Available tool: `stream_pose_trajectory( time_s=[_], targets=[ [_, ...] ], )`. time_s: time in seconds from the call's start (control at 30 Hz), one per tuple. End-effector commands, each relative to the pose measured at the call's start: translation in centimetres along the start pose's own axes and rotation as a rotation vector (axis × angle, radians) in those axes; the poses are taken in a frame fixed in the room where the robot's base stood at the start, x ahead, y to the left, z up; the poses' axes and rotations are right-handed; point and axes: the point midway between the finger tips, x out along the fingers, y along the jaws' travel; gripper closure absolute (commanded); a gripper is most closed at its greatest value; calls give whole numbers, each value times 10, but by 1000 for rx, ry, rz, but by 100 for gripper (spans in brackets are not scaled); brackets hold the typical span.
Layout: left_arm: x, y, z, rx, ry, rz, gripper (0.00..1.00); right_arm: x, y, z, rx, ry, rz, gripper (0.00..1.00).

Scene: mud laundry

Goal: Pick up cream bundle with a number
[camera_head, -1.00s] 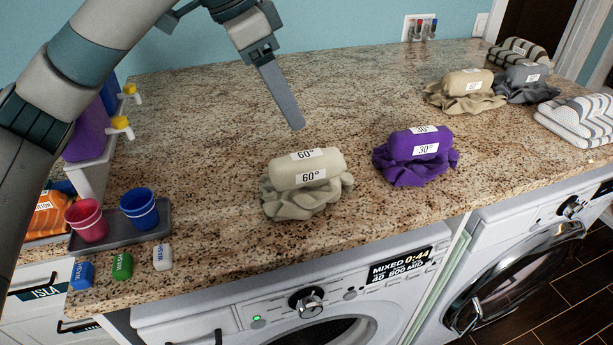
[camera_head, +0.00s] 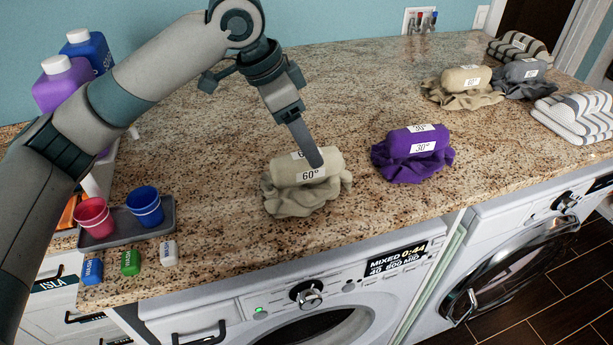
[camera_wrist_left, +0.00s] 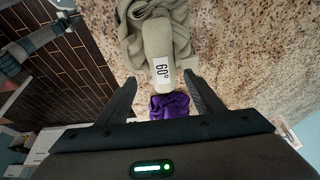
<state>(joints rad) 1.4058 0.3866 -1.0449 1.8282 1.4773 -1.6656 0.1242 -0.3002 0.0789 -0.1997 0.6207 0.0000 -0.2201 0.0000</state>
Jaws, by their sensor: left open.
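A cream bundle (camera_head: 283,176) with 60° labels lies on the granite counter, a rolled top on a crumpled cloth. It also shows in the left wrist view (camera_wrist_left: 157,40), ahead of and between the line of the jaws. My left gripper (camera_head: 316,160) points down at the bundle, and a finger covers part of its upper label in the head view. In the left wrist view the jaws (camera_wrist_left: 158,88) are spread apart with nothing held between them. Another cream bundle (camera_head: 466,78) lies at the back right, its label too small to read. My right gripper is out of view.
A purple 30° bundle (camera_head: 408,166) lies right of the cream one. A grey bundle (camera_head: 524,70) and striped towels (camera_head: 575,118) lie farther right. Two cups (camera_head: 145,206) stand on a tray at left, with small wash blocks (camera_head: 130,262) in front. Washing machines (camera_head: 310,292) sit below the counter.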

Motion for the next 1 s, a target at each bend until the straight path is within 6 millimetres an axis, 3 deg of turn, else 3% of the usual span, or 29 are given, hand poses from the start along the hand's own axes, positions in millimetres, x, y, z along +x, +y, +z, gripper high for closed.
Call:
stream_pose_trajectory(
  time_s=[0.5, 1.0],
  targets=[
    [47, -5, 12, 0, -2, 2, 39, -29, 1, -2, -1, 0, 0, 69],
    [51, -5, 13, 0, 0, 0, 39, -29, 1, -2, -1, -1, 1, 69]
  ],
)
